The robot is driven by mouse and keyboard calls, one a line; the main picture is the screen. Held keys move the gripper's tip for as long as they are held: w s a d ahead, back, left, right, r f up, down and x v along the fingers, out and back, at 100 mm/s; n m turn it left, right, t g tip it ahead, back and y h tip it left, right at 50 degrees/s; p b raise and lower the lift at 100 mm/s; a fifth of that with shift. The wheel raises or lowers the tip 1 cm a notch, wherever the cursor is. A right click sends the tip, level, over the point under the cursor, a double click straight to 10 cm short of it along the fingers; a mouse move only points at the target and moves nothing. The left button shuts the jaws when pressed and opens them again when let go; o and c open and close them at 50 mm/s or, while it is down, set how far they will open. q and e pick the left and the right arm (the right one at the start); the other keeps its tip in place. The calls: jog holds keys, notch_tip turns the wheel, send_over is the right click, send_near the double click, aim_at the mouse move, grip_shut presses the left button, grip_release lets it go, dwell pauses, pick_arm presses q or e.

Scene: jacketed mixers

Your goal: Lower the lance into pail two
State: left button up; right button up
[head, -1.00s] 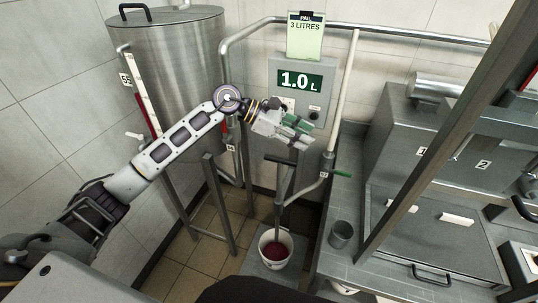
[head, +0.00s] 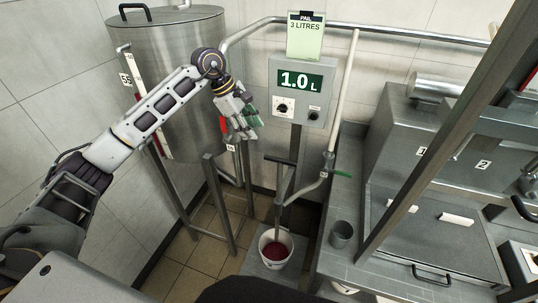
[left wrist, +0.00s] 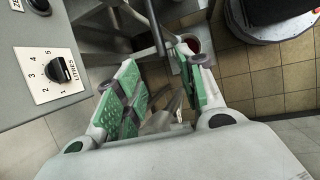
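The lance (head: 278,195) is a dark upright rod with a crossbar at its top, in the lower middle of the head view. Its lower end meets the white pail (head: 263,249) of dark red contents; I cannot tell how deep it reaches. No "two" marking shows on this pail. Part of a pail with red contents shows in the left wrist view (left wrist: 193,45). My left gripper (head: 242,128) is open, above and left of the lance, apart from it, pointing downward. Its green-padded fingers (left wrist: 160,80) are spread in the left wrist view. My right gripper is out of view.
A grey meter box (head: 317,98) reads 1.0 L under a "PAIL 3 LITRES" card (head: 305,36); its dial shows in the left wrist view (left wrist: 58,70). A steel tank (head: 175,60) stands left. A bench with a grey cup (head: 341,235) borders the right.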

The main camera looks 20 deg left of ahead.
aim_at(269, 157)
pick_arm(q)
jog(key=p+x, duration=0.2)
jog(key=x, duration=1.1)
jog(key=shift+d+f+p, duration=0.15)
jog(key=shift+f+p, duration=0.15)
jog(key=shift+p, duration=0.05)
jog(key=shift+c, duration=0.4)
grip_shut()
